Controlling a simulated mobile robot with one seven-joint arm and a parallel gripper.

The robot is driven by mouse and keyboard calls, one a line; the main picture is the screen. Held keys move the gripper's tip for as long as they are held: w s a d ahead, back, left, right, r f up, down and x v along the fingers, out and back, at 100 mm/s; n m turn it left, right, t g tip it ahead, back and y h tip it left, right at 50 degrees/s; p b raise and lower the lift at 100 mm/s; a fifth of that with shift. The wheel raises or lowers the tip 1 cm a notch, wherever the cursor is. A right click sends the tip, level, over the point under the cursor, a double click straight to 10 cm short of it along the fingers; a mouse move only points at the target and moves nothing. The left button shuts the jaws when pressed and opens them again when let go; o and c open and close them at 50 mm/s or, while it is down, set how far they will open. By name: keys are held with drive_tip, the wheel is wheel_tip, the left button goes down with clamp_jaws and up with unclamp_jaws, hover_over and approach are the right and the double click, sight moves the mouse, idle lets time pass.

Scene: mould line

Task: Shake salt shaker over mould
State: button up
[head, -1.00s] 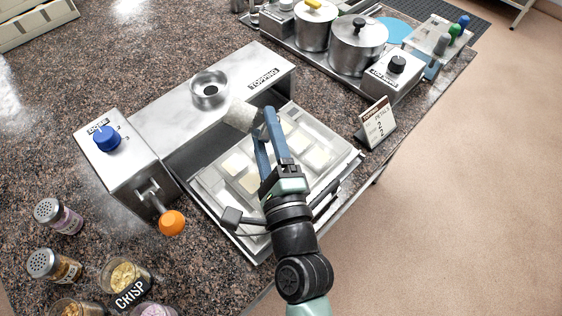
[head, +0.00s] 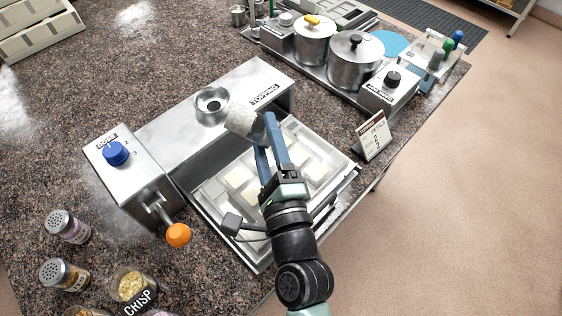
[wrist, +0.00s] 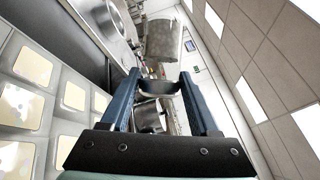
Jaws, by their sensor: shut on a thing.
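My gripper (head: 262,128) is shut on a pale grey, mottled cylinder, which I take for the salt shaker (head: 241,119). The shaker is tilted, held above the back edge of the mould (head: 238,178). The mould is a pale tray with several square cavities, some with cream-yellow fill, and my gripper and arm hide part of it. In the wrist view, the cylinder (wrist: 163,40) shows beyond the two blue fingers, and the mould's squares (wrist: 73,95) show at the left. I cannot see any salt falling.
A steel topping unit (head: 165,125) with a round funnel stands behind the mould. A dose box (head: 125,165) with a blue knob and orange-tipped lever is at left. Jars (head: 65,272) stand front left. Pots (head: 352,62) and a petals sign (head: 371,137) are at right.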

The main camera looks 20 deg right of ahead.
drive_tip(key=shift+r+p, duration=0.45)
drive_tip(key=shift+r, duration=0.4)
drive_tip(key=shift+f, duration=0.1)
wheel_tip(320, 180, down, 5)
drive_tip(key=b, duration=0.4)
drive_tip(key=shift+b, duration=0.4)
drive_tip(key=shift+r, duration=0.25)
wheel_tip(320, 180, up, 5)
drive_tip(key=p, duration=0.5)
drive_tip(key=shift+f, duration=0.25)
